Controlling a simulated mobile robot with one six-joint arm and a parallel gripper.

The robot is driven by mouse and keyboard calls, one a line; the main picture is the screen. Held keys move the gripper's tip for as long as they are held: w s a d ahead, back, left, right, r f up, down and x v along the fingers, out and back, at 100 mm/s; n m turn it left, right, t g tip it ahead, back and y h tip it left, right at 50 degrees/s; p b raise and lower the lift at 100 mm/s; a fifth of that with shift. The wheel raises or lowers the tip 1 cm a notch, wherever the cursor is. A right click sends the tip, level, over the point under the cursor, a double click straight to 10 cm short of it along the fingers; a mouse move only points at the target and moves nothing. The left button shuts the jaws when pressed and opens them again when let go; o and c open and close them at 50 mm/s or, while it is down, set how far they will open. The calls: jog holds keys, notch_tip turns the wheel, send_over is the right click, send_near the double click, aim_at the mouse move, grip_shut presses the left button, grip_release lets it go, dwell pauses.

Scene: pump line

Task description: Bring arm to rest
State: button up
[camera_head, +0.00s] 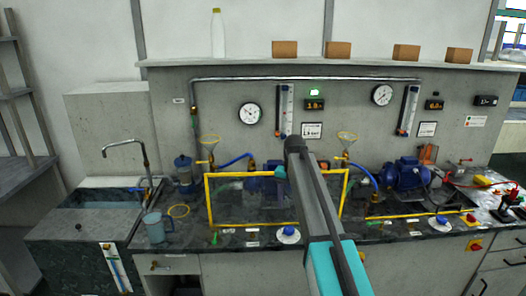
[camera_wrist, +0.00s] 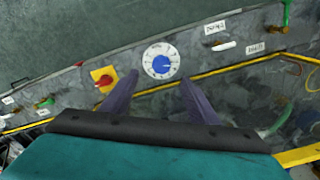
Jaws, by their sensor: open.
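My arm (camera_head: 318,215) reaches up from the bottom of the head view over the middle of the bench. My gripper's fingers cannot be made out there. In the wrist view my gripper (camera_wrist: 160,77) shows two dark fingers set apart, with nothing between them. Beyond the fingertips is a white round dial with a blue knob (camera_wrist: 160,65). A red switch on a yellow plate (camera_wrist: 104,79) is left of the fingers. I cannot tell the gap between the fingertips and the bench.
A yellow frame (camera_head: 208,205) stands on the dark bench behind my arm. A blue pump (camera_head: 405,175) is to the right. A light blue jug (camera_head: 154,227) stands near the sink (camera_head: 85,205) at left. Gauges and a pipe (camera_head: 300,79) line the back wall.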

jog(key=s+f+n, duration=0.2)
jog(key=s+f, duration=0.7)
jog(key=f, duration=0.4)
jog(key=s+f+n+g, duration=0.1)
jog(key=s+f+g, duration=0.1)
jog(key=s+f, duration=0.9)
jog(key=s+d+f+n+g, duration=0.1)
jog(key=s+f+g, duration=0.1)
jog(key=s+f, duration=1)
jog(key=s+f+n+g, duration=0.1)
jog(key=s+f, duration=1)
jog(key=s, duration=1.2)
jog(key=shift+s+d+f+g, duration=0.15)
jog(key=shift+f+g, duration=0.1)
jog(key=shift+g, duration=0.15)
jog(key=c, duration=0.6)
